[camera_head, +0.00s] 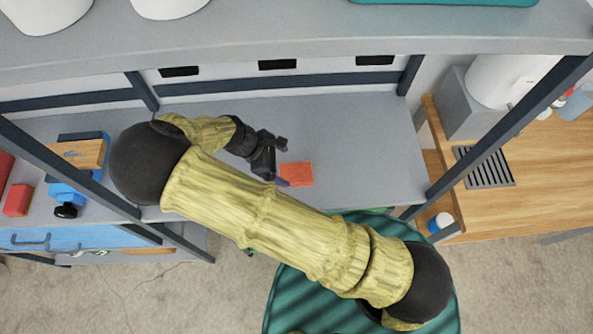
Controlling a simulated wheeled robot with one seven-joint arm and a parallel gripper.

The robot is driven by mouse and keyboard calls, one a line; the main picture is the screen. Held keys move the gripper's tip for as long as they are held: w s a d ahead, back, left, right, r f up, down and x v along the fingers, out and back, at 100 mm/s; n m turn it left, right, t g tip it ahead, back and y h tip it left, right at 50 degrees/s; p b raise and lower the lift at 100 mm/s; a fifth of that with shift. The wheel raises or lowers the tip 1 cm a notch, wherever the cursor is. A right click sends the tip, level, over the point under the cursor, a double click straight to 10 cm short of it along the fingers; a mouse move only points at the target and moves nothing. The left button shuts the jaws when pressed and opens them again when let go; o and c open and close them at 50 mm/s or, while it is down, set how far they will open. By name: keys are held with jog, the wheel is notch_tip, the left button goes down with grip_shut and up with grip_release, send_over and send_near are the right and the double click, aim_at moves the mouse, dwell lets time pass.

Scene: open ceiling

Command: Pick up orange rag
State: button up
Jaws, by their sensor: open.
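The orange rag (297,174) lies flat on the grey shelf surface, near its front edge, in the head view. It looks like a small square cloth. My gripper (281,162) is open just left of the rag, with its fingers reaching close to the rag's left side. A small dark purple piece shows at the rag's lower left corner; I cannot tell whether it is a fingertip or another thing. I cannot tell whether the fingers touch the rag. My yellow arm crosses the view in front of the shelf and hides part of its front edge.
The grey shelf (370,140) is clear right of the rag. An upper shelf (300,38) and dark posts frame the space. A blue vise-like tool (66,190) with a wooden block (82,153) stands left. A wooden counter (530,195) with a dark grille (485,168) is right.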

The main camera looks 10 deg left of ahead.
aim_at(296, 172)
jog(key=shift+x, duration=1.35)
jog(key=shift+p, duration=0.3)
jog(key=shift+p+x, duration=0.8)
jog(key=shift+x, duration=0.15)
jog(key=shift+p+x, duration=0.55)
jog(key=shift+x, duration=1.05)
jog(key=shift+w, duration=0.1)
jog(key=c, duration=1.1)
jog(key=shift+o, duration=0.2)
